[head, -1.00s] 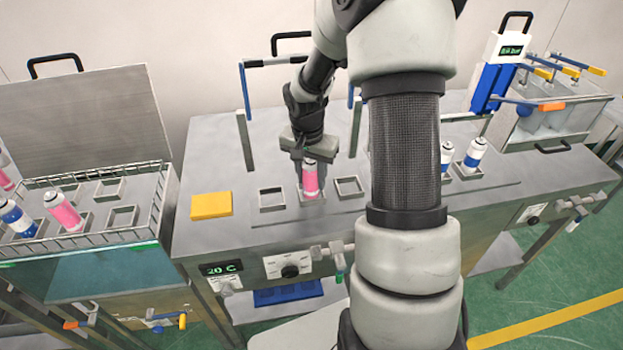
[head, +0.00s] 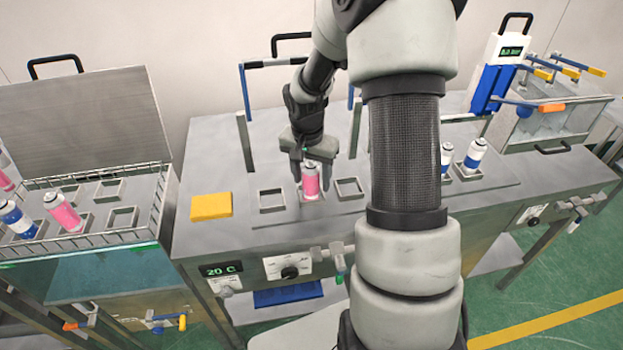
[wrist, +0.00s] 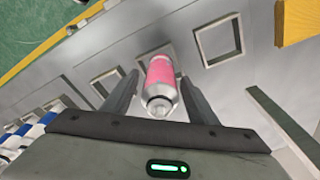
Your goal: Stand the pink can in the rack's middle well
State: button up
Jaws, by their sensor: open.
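The pink can (head: 311,181) stands upright in the middle one of three square wells of the rack on the central bench. It has a silver top and also shows in the wrist view (wrist: 160,78). My gripper (head: 310,180) is around the can with its fingers open, one on each side. In the wrist view gaps show between the can and both fingers. The left well (head: 271,199) and the right well (head: 349,187) beside it are empty. The can's base inside the middle well is partly hidden.
A yellow block (head: 211,206) lies left of the rack. A wire-edged bath (head: 85,233) at the far left holds pink and blue-white cans. Blue-white cans (head: 474,155) stand right of my arm. A blue-barred frame (head: 245,92) rises behind the rack.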

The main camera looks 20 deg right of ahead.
aim_at(310, 163)
jog(key=r, duration=0.7)
jog(key=s+a+r, duration=0.1)
jog(key=r, duration=0.3)
jog(key=shift+p, duration=0.35)
jog(key=shift+c, duration=0.3)
